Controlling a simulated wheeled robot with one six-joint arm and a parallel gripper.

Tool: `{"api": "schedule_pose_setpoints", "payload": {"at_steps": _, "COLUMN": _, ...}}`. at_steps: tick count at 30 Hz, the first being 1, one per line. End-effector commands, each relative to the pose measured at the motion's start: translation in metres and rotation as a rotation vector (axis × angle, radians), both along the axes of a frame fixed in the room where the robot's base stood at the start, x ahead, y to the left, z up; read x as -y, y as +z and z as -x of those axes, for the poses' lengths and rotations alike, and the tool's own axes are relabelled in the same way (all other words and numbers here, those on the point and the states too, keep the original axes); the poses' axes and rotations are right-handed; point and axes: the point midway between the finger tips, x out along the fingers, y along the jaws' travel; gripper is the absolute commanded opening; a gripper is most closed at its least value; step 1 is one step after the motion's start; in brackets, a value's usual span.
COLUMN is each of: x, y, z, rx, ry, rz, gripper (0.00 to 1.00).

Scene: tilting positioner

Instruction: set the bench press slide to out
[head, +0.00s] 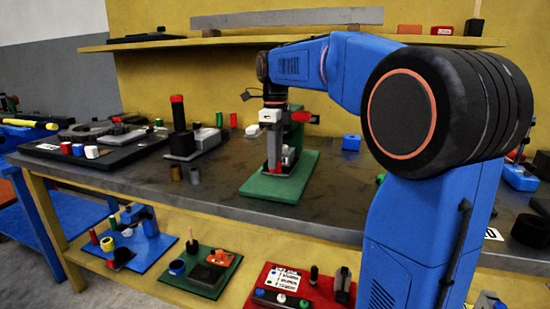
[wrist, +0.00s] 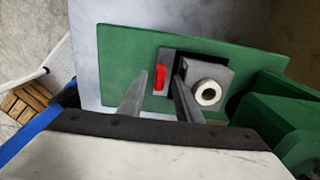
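The bench press has a green base plate (head: 256,187) on the bench, and the plate also fills much of the wrist view (wrist: 125,50). On it, the wrist view shows a grey slide part with a red tab (wrist: 160,77). Right of the tab is a grey block with a white ring (wrist: 207,93). My gripper (wrist: 160,80) is open over the press, its fingers apart with the red tab between them in the picture. Gaps show on both sides of the tab; I cannot tell how far the fingertips are above it. In the head view my gripper (head: 275,165) partly hides the slide.
A grey block with a black and red handle (head: 180,140) stands to the left. A blue block (head: 351,142) lies to the right. The shelf (head: 230,41) runs above.

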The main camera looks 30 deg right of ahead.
Motion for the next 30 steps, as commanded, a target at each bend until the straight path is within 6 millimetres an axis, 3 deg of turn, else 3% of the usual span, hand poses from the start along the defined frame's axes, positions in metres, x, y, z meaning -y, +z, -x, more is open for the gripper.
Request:
{"api": "schedule_pose_setpoints", "payload": {"at_steps": 11, "x": 0.000, "y": -0.005, "z": 0.000, "rx": 0.000, "ry": 0.000, "rz": 0.000, "gripper": 0.31}}
{"api": "schedule_pose_setpoints", "payload": {"at_steps": 15, "x": 0.000, "y": -0.005, "z": 0.000, "rx": 0.000, "ry": 0.000, "rz": 0.000, "gripper": 0.00}}
{"api": "schedule_pose_setpoints", "payload": {"at_steps": 23, "x": -0.005, "y": -0.004, "z": 0.005, "rx": 0.000, "ry": 0.002, "rz": 0.000, "gripper": 0.00}}
{"api": "schedule_pose_setpoints", "payload": {"at_steps": 30, "x": -0.039, "y": -0.004, "z": 0.038, "rx": 0.001, "ry": 0.004, "rz": -0.001, "gripper": 0.00}}
